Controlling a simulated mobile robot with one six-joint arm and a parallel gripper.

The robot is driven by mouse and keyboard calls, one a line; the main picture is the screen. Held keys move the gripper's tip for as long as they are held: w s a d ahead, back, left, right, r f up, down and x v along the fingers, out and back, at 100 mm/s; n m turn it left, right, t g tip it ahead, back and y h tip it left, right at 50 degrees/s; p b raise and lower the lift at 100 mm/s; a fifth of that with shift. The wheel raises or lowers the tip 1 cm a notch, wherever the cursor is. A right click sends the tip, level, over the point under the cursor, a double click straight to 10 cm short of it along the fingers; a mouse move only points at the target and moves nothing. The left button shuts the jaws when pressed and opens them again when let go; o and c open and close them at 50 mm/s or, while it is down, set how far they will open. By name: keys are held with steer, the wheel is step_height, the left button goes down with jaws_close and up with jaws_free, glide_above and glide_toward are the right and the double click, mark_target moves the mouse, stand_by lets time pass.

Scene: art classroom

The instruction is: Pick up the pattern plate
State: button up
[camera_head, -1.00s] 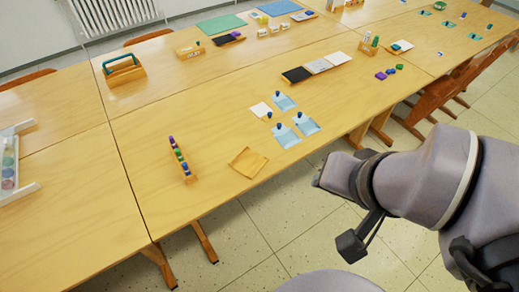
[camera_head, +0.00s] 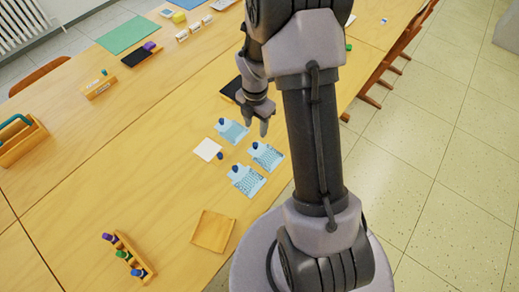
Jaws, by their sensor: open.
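Three light blue plates with dark blue knobs lie in a group on the wooden table: an upper plate (camera_head: 234,132), a right plate (camera_head: 268,158) and a lower plate (camera_head: 248,183). The right and lower plates show a fine printed pattern; the upper one looks plainer. Which one is the pattern plate I cannot tell for sure. My gripper (camera_head: 257,124) is open and empty, fingers pointing down, above the table near the upper and right plates. It appears apart from them.
A white card (camera_head: 207,149) lies left of the plates, with a small blue knob (camera_head: 220,156) beside it. A square wooden tray (camera_head: 212,231) and a rack of colored pegs (camera_head: 128,257) are nearer. A dark tray (camera_head: 231,89) is partly hidden behind my arm.

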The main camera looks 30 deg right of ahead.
mark_target(255, 144)
steer(key=f+b, duration=0.4)
steer(key=f, duration=0.5)
steer(key=shift+a+f, duration=0.2)
steer(key=shift+r, duration=0.2)
steer(key=shift+c, duration=0.3)
jaws_close()
